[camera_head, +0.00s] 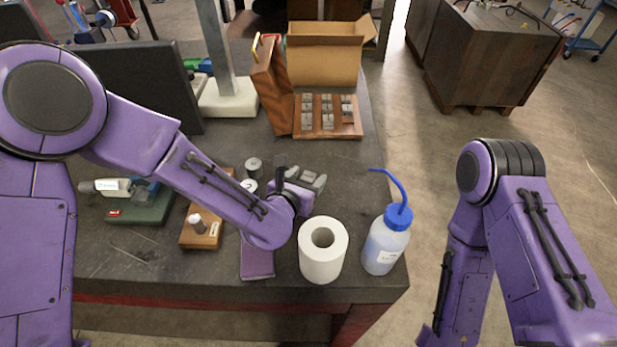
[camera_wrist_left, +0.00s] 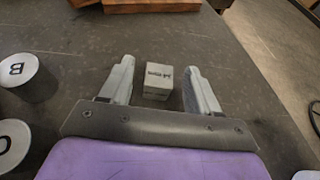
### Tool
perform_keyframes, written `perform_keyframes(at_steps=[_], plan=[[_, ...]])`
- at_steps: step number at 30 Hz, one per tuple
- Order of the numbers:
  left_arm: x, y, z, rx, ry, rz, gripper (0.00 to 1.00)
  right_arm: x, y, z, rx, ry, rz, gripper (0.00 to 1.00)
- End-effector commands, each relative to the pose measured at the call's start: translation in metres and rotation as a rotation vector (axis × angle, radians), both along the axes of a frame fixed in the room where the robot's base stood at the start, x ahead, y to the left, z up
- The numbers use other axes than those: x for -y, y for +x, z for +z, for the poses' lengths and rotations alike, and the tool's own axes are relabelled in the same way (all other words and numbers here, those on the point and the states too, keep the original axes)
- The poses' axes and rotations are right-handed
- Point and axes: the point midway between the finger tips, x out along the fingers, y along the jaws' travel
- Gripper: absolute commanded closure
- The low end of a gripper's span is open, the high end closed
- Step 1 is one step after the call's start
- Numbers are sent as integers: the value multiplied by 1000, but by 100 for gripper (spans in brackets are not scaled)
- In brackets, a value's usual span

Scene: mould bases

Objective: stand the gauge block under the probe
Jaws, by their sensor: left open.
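A small grey gauge block (camera_wrist_left: 158,80) with dark marking stands on the dark table in the left wrist view. It also shows in the head view (camera_head: 306,177). My left gripper (camera_wrist_left: 160,88) is open, with one finger on each side of the block and gaps between. The left gripper (camera_head: 307,180) also shows in the head view. I cannot make out the probe tip; a grey column on a white base (camera_head: 229,98) stands at the back of the table. My right arm shows at the right, but its gripper is out of view.
Two metal cylinders (camera_head: 253,165) stand left of the gripper. A white roll (camera_head: 323,252) and a blue-capped bottle (camera_head: 385,245) stand near the front right. A wooden tray of grey blocks (camera_head: 354,130) lies behind. A green-based instrument (camera_head: 130,210) and a wooden board (camera_head: 203,238) lie left.

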Motion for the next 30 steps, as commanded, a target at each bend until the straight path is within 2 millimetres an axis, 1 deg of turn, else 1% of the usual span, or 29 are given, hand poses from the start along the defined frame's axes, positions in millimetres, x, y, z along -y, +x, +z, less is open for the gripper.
perform_keyframes(at_steps=[1, 2, 3, 5, 6, 7, 16, 20, 23, 30], plan=[[0, 0, 0, 0, 0, 0, 38, 0, 0, 0, 0, 0, 0, 57], [0, 0, 0, 1, 0, 0, 45, 0, 0, 0, 0, 0, 0, 57], [0, 0, 0, 1, 0, 0, 58, 0, 0, 0, 0, 0, 0, 57], [0, 0, 0, 1, 0, 0, 77, 0, 0, 0, 0, 0, 0, 57], [0, 0, 0, 1, 0, 0, 90, 0, 0, 0, 0, 0, 0, 57], [0, 0, 0, 1, 0, 0, 100, 0, 0, 0, 0, 0, 0, 57], [0, 0, 3, 3, -2, 1, 100, 0, 0, 0, 0, 0, 0, 57], [0, 1, 15, 5, -4, 4, 100, 0, 0, -1, 0, 0, 0, 57], [0, 1, 36, 7, -7, 3, 100, 0, 0, -3, 0, 0, 0, 57], [-1, 1, 118, 8, -8, 3, 100, 0, 0, -4, 0, 0, 0, 57]])
